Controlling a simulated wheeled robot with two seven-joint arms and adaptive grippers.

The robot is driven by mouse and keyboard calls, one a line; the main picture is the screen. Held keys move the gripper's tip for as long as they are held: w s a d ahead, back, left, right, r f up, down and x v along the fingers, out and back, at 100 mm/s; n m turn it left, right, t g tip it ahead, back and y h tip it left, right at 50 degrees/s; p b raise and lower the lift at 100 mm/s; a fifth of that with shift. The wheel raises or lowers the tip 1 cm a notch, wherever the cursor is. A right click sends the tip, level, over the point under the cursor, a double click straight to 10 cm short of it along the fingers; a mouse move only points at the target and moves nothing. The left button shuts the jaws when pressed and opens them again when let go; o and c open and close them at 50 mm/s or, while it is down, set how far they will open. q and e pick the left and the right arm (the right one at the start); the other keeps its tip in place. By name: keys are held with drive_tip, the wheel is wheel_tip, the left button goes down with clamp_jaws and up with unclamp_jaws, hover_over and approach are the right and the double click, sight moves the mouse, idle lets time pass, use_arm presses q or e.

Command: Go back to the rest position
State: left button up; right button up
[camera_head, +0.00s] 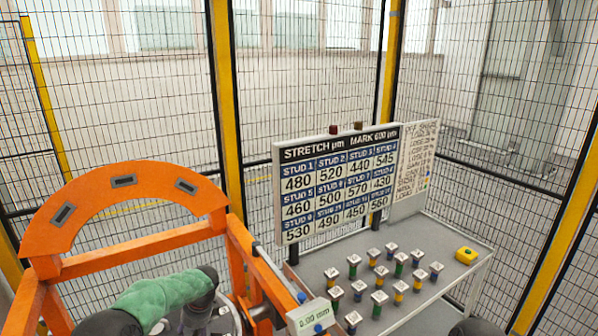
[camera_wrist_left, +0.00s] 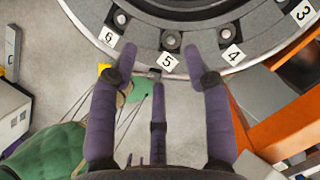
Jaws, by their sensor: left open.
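A round stud head (camera_wrist_left: 171,40) sits beside plate 5, between the fingers. Whether the fingertips touch the ring is unclear. In the head view the left gripper cannot be made out. My right gripper is not seen.
An orange frame (camera_head: 135,243) stands at left, with a 0.00 mm readout (camera_head: 310,317) beside it. Mesh fencing (camera_head: 300,80) encloses the back.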

use_arm(q)
drive_tip(key=s+d+f+n+h, duration=0.65)
drive_tip(key=s+d+f, duration=0.75)
drive_tip(key=d+f, duration=0.3)
drive_tip(key=s+d+f+n+h, duration=0.1)
drive_tip(key=s+d+f+n, duration=0.15)
drive_tip(key=s+n, duration=0.6)
drive_tip(key=s+d+f+n, duration=0.25)
drive_tip(key=s+n, duration=0.25)
drive_tip(key=s, duration=0.6)
wheel_tip(320, 180, down, 20)
drive_tip(key=b, duration=2)
drive_tip(key=shift+w+r+t, duration=0.15)
drive_tip(key=shift+w+t, duration=0.1)
drive_tip(key=shift+t, duration=0.05)
drive_tip(key=shift+d, duration=0.1)
